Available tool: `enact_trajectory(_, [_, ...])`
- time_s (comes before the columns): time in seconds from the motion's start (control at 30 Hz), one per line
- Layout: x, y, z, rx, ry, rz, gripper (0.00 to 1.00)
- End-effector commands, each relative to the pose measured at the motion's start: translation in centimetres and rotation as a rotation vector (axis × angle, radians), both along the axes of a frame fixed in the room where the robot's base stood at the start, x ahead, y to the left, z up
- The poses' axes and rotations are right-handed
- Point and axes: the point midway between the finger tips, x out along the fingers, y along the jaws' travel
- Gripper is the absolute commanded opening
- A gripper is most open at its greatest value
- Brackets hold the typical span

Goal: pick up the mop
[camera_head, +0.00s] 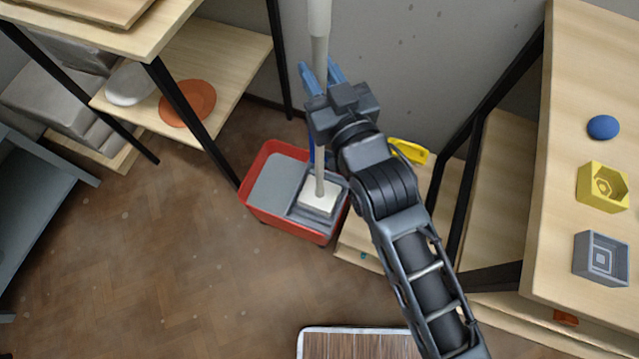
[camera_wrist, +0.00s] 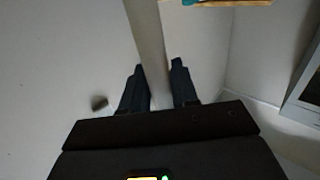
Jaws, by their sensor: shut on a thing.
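The mop (camera_head: 319,50) stands about upright, its pale pole rising past the top of the head view. Its whitish head (camera_head: 318,196) is in the grey wringer part of a red bucket (camera_head: 274,228) on the floor. My gripper (camera_head: 320,76) is shut on the mop's pole, well above the bucket. In the wrist view the pole (camera_wrist: 148,45) runs between the two dark fingers (camera_wrist: 160,88). My gripper and wrist hide part of the pole in the head view.
A shelf unit (camera_head: 225,60) with an orange plate (camera_head: 187,103) stands left of the bucket. A wooden table (camera_head: 560,140) with a blue ball, a yellow block and a grey block is at right. A grey wall (camera_head: 430,50) is close behind. Brown floor (camera_head: 170,270) is clear at front left.

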Motion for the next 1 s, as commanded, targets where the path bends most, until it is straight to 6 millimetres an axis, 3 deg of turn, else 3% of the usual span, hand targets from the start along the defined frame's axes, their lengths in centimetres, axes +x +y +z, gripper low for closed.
enact_trajectory(0.1, [0.0, 0.0, 0.2, 0.001, -0.003, 0.000, 0.00])
enact_trajectory(0.37, [0.0, 0.0, 0.5, 0.002, -0.005, 0.000, 0.00])
enact_trajectory(0.47, [0.0, 0.0, 1.5, 0.003, -0.005, 0.000, 0.00])
enact_trajectory(0.8, [0.0, 0.0, 7.7, 0.003, -0.007, 0.000, 0.00])
enact_trajectory(1.0, [0.0, 0.0, 9.7, 0.002, -0.005, 0.000, 0.00])
